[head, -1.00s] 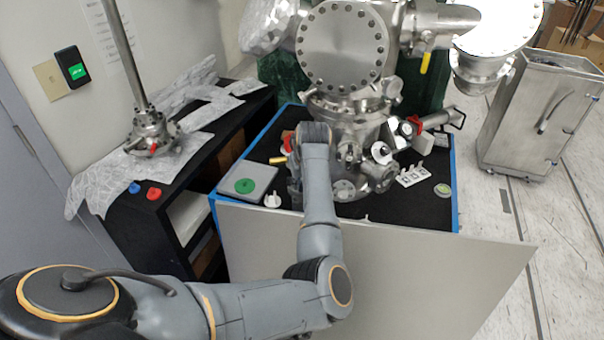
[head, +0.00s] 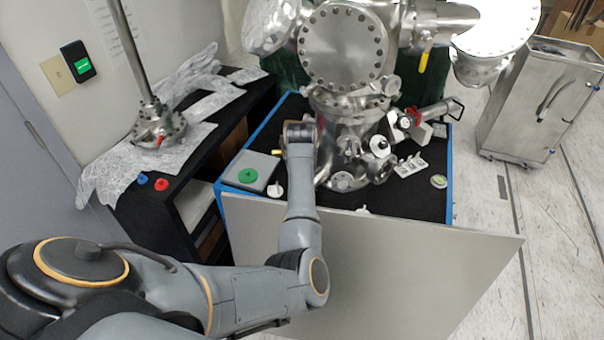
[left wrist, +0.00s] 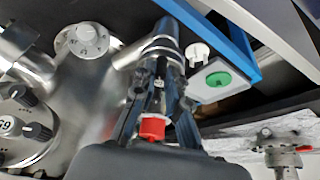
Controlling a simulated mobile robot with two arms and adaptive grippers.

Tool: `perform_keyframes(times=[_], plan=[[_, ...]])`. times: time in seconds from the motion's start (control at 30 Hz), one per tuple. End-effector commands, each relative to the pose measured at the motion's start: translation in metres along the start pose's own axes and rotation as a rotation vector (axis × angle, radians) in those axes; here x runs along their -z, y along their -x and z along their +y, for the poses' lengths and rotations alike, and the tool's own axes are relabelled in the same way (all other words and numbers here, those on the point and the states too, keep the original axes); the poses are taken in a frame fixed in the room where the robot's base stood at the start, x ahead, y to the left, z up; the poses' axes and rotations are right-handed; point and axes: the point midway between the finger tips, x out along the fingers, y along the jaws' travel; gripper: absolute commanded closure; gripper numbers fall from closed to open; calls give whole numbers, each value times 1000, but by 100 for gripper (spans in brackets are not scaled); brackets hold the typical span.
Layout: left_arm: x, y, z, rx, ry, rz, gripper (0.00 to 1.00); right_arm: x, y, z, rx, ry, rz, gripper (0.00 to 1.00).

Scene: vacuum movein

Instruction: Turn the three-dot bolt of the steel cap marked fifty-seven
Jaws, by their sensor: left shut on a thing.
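My left gripper (left wrist: 158,90) points down at the left side of the steel chamber (head: 342,110). In the left wrist view its dark fingers are closed together, with a red knob-like part (left wrist: 152,127) between them near the palm. A short steel port (left wrist: 160,48) lies just beyond the fingers. I cannot make out a fifty-seven or a three-dot bolt. In the head view my wrist (head: 299,135) hides the fingers.
A grey box with a green disc (head: 248,175) and a white knob (head: 275,190) lie near the bench's left edge. White parts (head: 410,166) lie to the right. A pale panel (head: 370,260) fronts the bench. A steel cabinet (head: 535,105) stands right.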

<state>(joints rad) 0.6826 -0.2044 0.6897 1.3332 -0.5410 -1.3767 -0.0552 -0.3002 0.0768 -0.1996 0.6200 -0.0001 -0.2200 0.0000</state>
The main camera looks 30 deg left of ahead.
Motion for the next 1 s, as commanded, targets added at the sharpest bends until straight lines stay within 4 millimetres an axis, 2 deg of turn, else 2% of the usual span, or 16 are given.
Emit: perform_keyframes(times=[0.07,0.1,0.13,0.43,0.53,0.67,1.0], plan=[[0,-1,-1,1,1,0,100,0,0,0,0,0,0,77],[0,-1,-1,1,1,0,81,0,0,0,-1,0,0,77],[0,-1,0,1,1,0,77,0,0,1,-1,0,0,77],[0,1,0,1,1,0,77,-1,0,6,-7,4,-1,77],[1,7,0,1,2,2,77,-1,0,6,-6,4,-1,77],[1,28,0,0,1,4,77,-1,0,4,-5,3,-1,77],[2,97,0,0,2,3,77,0,0,3,-3,2,-1,77]])
